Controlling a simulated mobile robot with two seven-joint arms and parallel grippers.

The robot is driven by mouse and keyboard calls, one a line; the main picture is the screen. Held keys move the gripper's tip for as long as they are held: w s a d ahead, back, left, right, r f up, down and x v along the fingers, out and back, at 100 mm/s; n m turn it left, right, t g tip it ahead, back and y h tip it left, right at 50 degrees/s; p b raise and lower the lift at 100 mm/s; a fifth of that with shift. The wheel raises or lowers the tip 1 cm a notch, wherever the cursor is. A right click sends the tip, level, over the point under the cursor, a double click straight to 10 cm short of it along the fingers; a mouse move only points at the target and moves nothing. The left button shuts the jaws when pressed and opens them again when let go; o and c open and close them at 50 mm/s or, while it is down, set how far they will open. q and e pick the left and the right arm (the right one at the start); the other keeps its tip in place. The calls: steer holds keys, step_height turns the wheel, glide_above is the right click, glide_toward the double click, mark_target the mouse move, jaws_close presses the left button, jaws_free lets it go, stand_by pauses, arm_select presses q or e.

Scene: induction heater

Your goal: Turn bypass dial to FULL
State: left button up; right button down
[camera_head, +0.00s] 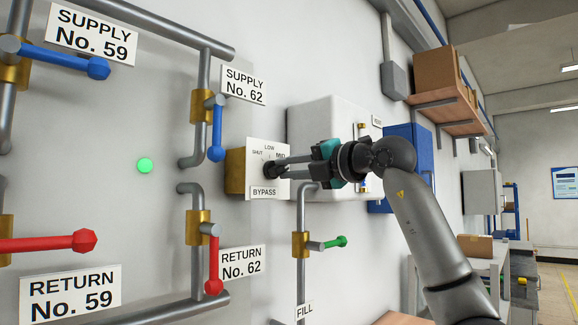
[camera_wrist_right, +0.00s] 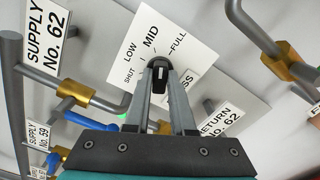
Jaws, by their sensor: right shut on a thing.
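The bypass dial (camera_head: 270,169) is a small dark knob on a white plate (camera_head: 264,148) marked SHUT, LOW, MID and FULL, fixed to a brass body (camera_head: 235,171). My right gripper (camera_head: 279,168) reaches in from the right, its two fingers closed on the knob. In the right wrist view the fingertips are on both sides of the knob (camera_wrist_right: 160,72), which has a white pointer stripe. The stripe runs up the picture toward the MID and FULL side; I cannot tell exactly which mark it meets. The fingers partly cover the BYPASS label. My left gripper is not in view.
A blue valve lever (camera_head: 217,135) and a red one (camera_head: 214,265) stand left of the dial. A green lever (camera_head: 335,242) is below my right gripper. A white cabinet (camera_head: 315,118) is behind the gripper. A shelf with boxes (camera_head: 440,75) hangs upper right.

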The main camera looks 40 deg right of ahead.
steer(key=m, duration=0.5)
steer(key=shift+f, duration=0.1)
stand_by(0.6)
steer(key=c, duration=0.8)
jaws_free()
steer(key=shift+o, duration=0.2)
steer(key=shift+s, duration=0.15)
steer(key=shift+s+d, duration=0.1)
steer(key=shift+s, duration=0.2)
steer(key=s+d+b, duration=0.1)
steer(key=s+b, duration=0.3)
steer(key=s, duration=1)
steer(key=shift+s, duration=0.2)
